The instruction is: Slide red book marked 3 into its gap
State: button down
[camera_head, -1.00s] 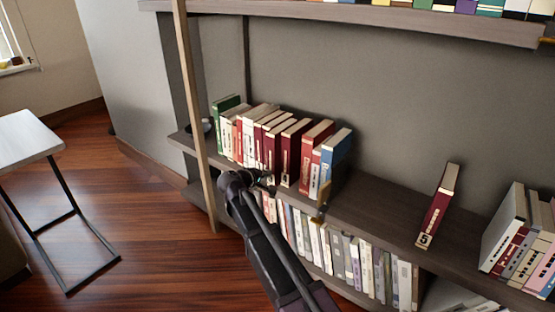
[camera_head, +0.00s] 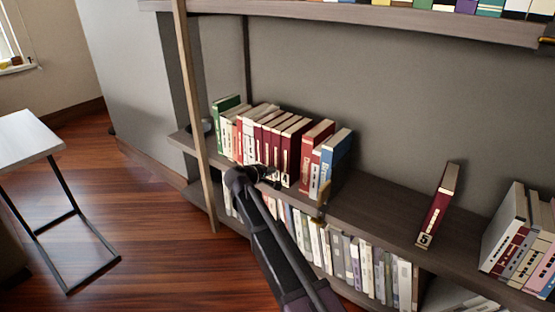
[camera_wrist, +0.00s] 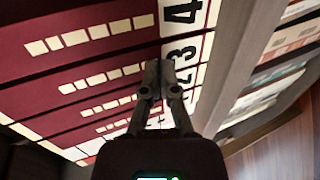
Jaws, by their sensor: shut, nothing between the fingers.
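Red books with pale number labels stand side by side in the row on the middle shelf. In the wrist view, the red book marked 3 (camera_wrist: 100,78) lies between the book marked 4 (camera_wrist: 90,36) and the one marked 2 (camera_wrist: 112,104). My gripper (camera_wrist: 160,68) is shut and empty, with its fingertips at the spine of book 3, close to its label. I cannot tell whether they touch. In the head view, my gripper (camera_head: 270,176) is in front of the red books and hides their lower spines. The numbers there are mostly hidden or too small to read.
A red book marked 5 (camera_head: 437,205) leans alone on the shelf (camera_head: 375,208), with bare shelf to its left. A blue book (camera_head: 337,158) ends the main row, beside a small golden bookend (camera_head: 322,197). More books fill the lower shelf. A wooden post (camera_head: 197,120) stands left.

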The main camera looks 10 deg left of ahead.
jog(key=shift+s+a, duration=0.35)
jog(key=shift+s, duration=0.5)
jog(key=shift+s+a, duration=0.3)
jog(key=shift+s, duration=0.5)
